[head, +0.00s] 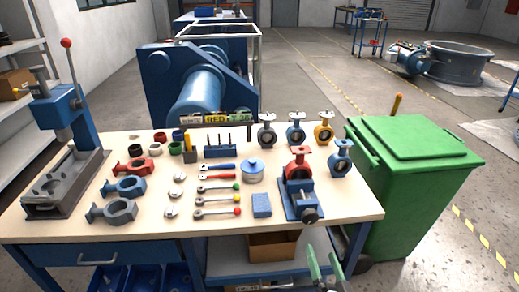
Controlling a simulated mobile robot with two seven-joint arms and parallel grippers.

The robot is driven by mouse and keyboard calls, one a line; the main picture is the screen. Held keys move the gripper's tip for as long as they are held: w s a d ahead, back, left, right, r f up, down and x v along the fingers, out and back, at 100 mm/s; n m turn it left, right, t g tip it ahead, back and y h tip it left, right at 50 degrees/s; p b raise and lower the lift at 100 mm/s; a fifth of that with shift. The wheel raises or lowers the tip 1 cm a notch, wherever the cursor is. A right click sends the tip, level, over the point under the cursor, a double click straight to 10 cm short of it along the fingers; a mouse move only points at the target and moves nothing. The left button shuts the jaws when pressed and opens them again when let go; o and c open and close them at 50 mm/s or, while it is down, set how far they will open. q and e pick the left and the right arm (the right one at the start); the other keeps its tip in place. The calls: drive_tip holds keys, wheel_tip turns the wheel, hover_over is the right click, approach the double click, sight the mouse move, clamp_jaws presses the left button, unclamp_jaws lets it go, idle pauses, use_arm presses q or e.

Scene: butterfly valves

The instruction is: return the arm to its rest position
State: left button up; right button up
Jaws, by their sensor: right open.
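My right gripper (323,260) shows at the bottom of the head view, right of centre. Its two greenish fingers point up and stand apart, with nothing seen between them. It is in front of the workbench (352,207), below the level of the top and near the front right corner. Most of my right arm is cut off by the lower edge. My left gripper is not in view.
A vise (301,200) holding a red valve (299,164) stands near the bench's right edge. Other valves, wrenches and a press (66,120) are on the bench. A cardboard box (272,246) sits on the lower shelf. A green bin (415,190) stands right of the bench.

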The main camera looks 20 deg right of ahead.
sight(311, 220)
use_arm(q)
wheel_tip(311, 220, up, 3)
drive_tip(key=p, duration=0.3)
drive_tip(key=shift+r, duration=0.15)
use_arm(e)
drive_tip(key=s+a+f+n+g+y, duration=0.6)
drive_tip(key=s+a+f+n+g, duration=0.2)
drive_tip(key=s+a+n, duration=0.4)
drive_tip(key=shift+s+a+f+y, duration=0.3)
drive_tip(key=shift+s+a+f, duration=0.35)
drive_tip(key=shift+s+a, duration=0.4)
